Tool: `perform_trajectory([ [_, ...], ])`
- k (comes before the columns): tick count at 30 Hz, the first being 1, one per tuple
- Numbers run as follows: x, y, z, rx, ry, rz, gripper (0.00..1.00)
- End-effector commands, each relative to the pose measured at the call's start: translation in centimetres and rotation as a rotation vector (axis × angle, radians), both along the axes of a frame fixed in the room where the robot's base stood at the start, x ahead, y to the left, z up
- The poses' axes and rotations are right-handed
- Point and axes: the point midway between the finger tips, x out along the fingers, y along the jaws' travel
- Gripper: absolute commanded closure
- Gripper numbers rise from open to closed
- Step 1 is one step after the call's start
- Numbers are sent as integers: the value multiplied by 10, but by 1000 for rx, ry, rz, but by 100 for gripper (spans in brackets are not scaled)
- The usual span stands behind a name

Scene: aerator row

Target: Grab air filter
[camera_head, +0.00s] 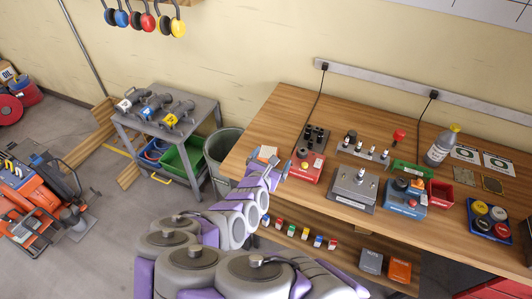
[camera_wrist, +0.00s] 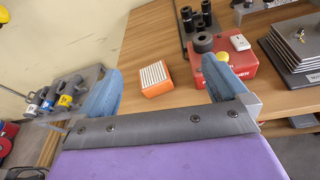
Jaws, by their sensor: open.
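The air filter (camera_wrist: 156,79) is a small orange block with a white pleated top. It lies on the wooden workbench near its left edge, and it also shows in the head view (camera_head: 267,152), partly hidden by my gripper. My gripper (camera_wrist: 162,72) has its two blue-grey fingers spread wide and holds nothing. In the wrist view the filter appears between the fingers, a little beyond the tips, with space on both sides. My gripper also shows in the head view (camera_head: 264,166), at the left end of the bench.
A red box (camera_head: 308,167) with a dark ring on top stands just right of the filter. A black holder (camera_head: 317,138) with dark cylinders is behind it. A grey plate stack (camera_head: 353,188) stands farther right. A grey cart (camera_head: 172,125) with tools stands left, beside a bin (camera_head: 222,147).

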Motion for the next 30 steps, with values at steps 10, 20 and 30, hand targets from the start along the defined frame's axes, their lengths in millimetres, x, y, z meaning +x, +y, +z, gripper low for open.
perform_trajectory([
  [10, -16, 42, -57, -157, 142, 176, 0],
  [20, 16, 39, -72, -158, 142, 174, 0],
  [30, 53, 30, -87, -153, 141, 172, 0],
])
